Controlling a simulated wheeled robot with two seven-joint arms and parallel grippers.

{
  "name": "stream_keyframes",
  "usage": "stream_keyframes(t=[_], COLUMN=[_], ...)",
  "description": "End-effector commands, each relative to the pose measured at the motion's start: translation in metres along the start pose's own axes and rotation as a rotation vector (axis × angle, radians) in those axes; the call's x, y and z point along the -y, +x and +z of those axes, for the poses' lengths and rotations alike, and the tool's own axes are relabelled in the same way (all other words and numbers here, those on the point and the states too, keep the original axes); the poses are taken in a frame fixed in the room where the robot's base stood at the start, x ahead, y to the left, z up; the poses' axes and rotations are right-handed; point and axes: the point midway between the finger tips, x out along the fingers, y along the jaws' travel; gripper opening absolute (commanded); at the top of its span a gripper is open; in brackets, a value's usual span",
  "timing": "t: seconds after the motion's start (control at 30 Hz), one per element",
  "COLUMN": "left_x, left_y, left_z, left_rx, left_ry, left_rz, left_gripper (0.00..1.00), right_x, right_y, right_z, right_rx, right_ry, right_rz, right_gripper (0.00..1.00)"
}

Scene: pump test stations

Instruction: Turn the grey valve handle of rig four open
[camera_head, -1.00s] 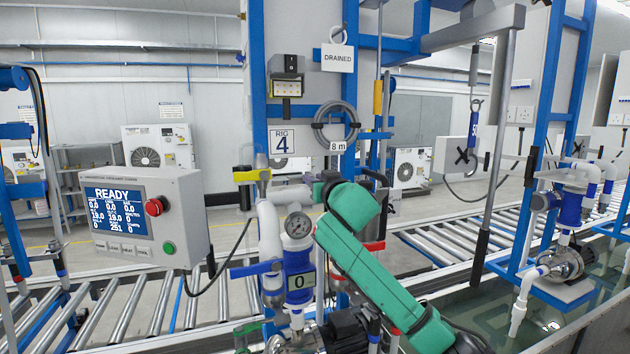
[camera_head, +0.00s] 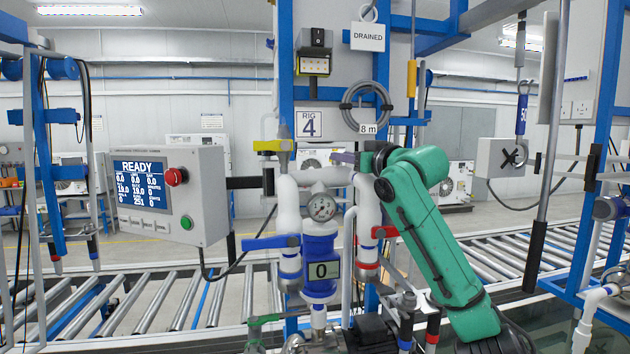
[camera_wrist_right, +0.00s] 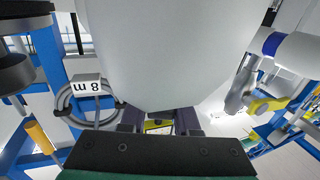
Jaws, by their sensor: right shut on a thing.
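Rig four is marked by its sign (camera_head: 309,125) and stands in the middle of the head view. My right gripper (camera_head: 346,158) reaches from the right to the top of its white pipework (camera_head: 369,205). In the right wrist view its dark fingers (camera_wrist_right: 158,120) are close together, shut on the grey valve handle. The handle is mostly hidden by the fingers and the hand, so its angle cannot be told. A large pale surface fills the middle of that view. My left gripper is not in view.
A READY control panel (camera_head: 165,195) stands left. A coiled hose (camera_head: 366,106) hangs above my gripper.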

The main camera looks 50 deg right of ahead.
Motion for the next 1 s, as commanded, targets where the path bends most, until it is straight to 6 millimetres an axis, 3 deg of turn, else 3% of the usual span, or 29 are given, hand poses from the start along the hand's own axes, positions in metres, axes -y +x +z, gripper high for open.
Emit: stream_keyframes(t=[0.03,0.4,0.9,0.93,1.0], left_x=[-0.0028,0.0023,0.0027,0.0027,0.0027], left_y=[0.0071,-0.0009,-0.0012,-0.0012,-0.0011], left_z=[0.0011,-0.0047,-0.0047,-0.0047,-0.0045], left_rx=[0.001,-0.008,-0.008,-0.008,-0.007], left_ry=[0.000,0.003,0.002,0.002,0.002], left_rz=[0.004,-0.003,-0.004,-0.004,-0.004], left_gripper=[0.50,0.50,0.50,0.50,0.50], right_x=[-0.0058,-0.0086,-0.0082,-0.0081,-0.0082], right_y=[-0.0032,-0.0051,-0.0046,-0.0046,-0.0046], right_z=[0.0049,0.0010,0.0026,0.0026,0.0025], right_rx=[0.005,0.011,0.013,0.013,0.012], right_ry=[0.004,0.007,0.006,0.006,0.006], right_rz=[-0.016,-0.181,-0.205,-0.205,-0.205], right_gripper=[0.00,0.00,0.00,0.41,0.60])
